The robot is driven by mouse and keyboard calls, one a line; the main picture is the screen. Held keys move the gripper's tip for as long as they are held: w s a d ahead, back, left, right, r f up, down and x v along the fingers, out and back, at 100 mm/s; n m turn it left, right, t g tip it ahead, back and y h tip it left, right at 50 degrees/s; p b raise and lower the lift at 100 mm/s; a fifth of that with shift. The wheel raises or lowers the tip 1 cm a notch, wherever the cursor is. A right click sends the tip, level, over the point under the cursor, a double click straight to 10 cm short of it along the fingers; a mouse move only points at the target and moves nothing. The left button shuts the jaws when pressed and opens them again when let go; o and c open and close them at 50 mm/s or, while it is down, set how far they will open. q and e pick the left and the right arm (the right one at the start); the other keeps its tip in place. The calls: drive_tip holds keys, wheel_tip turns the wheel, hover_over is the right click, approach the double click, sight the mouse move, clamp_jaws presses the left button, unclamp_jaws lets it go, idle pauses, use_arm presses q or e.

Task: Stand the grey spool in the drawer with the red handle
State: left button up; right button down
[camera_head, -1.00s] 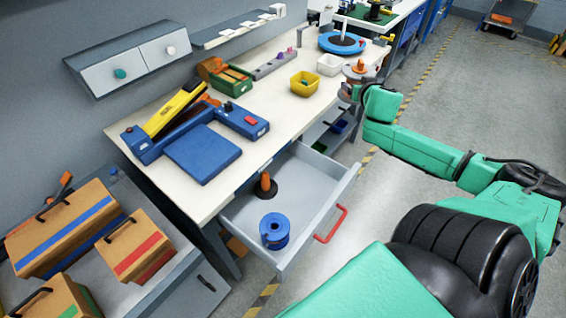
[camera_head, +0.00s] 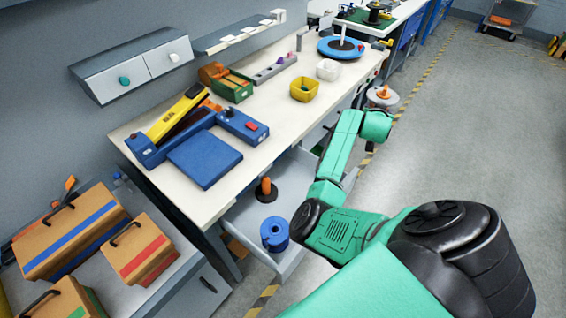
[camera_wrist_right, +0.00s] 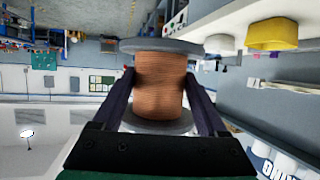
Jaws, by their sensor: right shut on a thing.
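The grey spool (camera_wrist_right: 160,85) has grey flanges and a copper-coloured winding. My right gripper (camera_wrist_right: 163,88) is shut on it, with a finger on each side of the winding. Inside stand an orange peg on a dark base (camera_head: 266,189) and a blue spool (camera_head: 275,233). My left gripper is out of view.
The bench (camera_head: 262,140) carries a blue-and-yellow device (camera_head: 190,130), a yellow bin (camera_head: 304,89), a white bin (camera_head: 328,69) and a blue turntable (camera_head: 341,48). Boxes (camera_head: 75,235) stand at lower left.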

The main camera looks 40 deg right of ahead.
drive_tip(key=shift+m+g+h, duration=0.5)
drive_tip(key=shift+m+g, duration=0.1)
drive_tip(key=shift+m, duration=0.1)
drive_tip(key=a+f, duration=0.2)
drive_tip(key=f, duration=0.1)
drive_tip(key=shift+w+a+f+p, duration=0.2)
drive_tip(key=shift+w+a+p, duration=0.2)
drive_tip(key=w+a+f+m+g+p, duration=0.1)
drive_tip(key=w+a+f+g, duration=0.15)
drive_tip(key=a+f, duration=0.4)
drive_tip(key=p, duration=0.1)
hover_over(299, 186)
drive_tip(key=shift+t+h, duration=0.3)
drive_tip(key=shift+t, duration=0.05)
wheel_tip(299, 186, down, 16)
drive_tip(key=b, duration=1.3)
drive_tip(key=shift+w, duration=0.1)
drive_tip(key=shift+f, duration=0.35)
wheel_tip(299, 186, down, 4)
drive_tip(key=b, duration=0.2)
drive_tip(key=shift+b, duration=0.35)
drive_tip(key=shift+r, duration=0.1)
